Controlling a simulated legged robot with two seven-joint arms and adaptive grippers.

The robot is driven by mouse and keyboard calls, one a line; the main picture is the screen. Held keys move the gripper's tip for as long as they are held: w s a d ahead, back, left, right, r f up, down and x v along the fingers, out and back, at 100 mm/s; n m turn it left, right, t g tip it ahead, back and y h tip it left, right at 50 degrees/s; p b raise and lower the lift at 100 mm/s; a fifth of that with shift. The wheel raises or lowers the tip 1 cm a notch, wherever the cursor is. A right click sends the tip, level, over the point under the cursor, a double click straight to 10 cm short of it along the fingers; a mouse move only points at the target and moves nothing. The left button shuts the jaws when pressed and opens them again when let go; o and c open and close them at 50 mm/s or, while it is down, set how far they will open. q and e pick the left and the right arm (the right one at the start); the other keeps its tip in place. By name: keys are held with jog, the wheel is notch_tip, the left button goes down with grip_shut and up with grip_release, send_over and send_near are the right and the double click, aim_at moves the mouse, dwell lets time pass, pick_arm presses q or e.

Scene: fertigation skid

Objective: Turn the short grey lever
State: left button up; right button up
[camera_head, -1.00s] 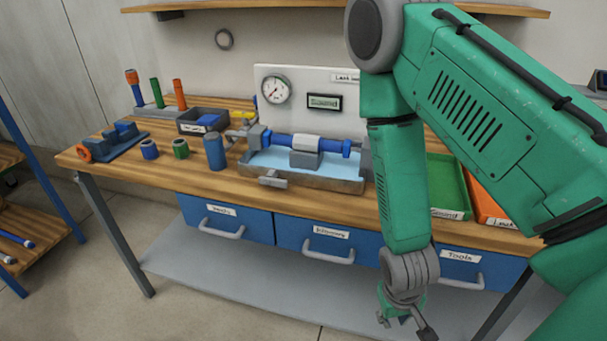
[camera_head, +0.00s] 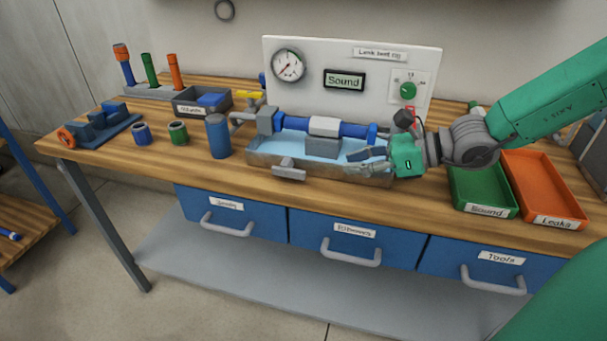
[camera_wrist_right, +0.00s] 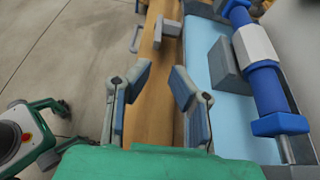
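A short grey lever (camera_head: 288,170) sticks out from the front wall of the metal water tray (camera_head: 345,176), near its left end. It also shows near the top of the right wrist view (camera_wrist_right: 168,28), beyond the fingers. My right gripper (camera_head: 378,143) is over the right end of the tray, to the right of the lever and apart from it. In the right wrist view its two fingers (camera_wrist_right: 155,85) are spread, with nothing between them. My left gripper is in neither view now.
A blue pipe with a white middle (camera_head: 325,126) lies across the tray. Behind it stands a white panel (camera_head: 300,95) with a gauge. A blue cylinder (camera_head: 217,137) stands left of the tray. Green (camera_head: 485,203) and orange (camera_head: 560,207) trays lie to the right.

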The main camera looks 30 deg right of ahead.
aim_at(302, 171)
jog(key=b+x, duration=0.2)
jog(key=x, duration=0.1)
jog(key=b+x, duration=0.1)
jog(key=x, duration=0.1)
jog(key=shift+s+a+f, duration=0.1)
jog(key=shift+a+f, duration=0.05)
jog(key=shift+a, duration=0.25)
jog(key=w+b, duration=0.1)
jog(key=w+a+f+b, duration=0.1)
jog(key=w+f+b, duration=0.1)
jog(key=shift+w+a, duration=0.2)
jog(key=shift+a, duration=0.1)
jog(key=shift+w+a+f, duration=0.1)
jog(key=shift+w+a, duration=0.1)
jog(key=shift+w+a+b, duration=0.35)
jog(key=shift+w+a, duration=0.05)
jog(key=shift+a, duration=0.45)
jog(key=shift+d, duration=0.1)
grip_shut()
jog(key=shift+d, duration=0.15)
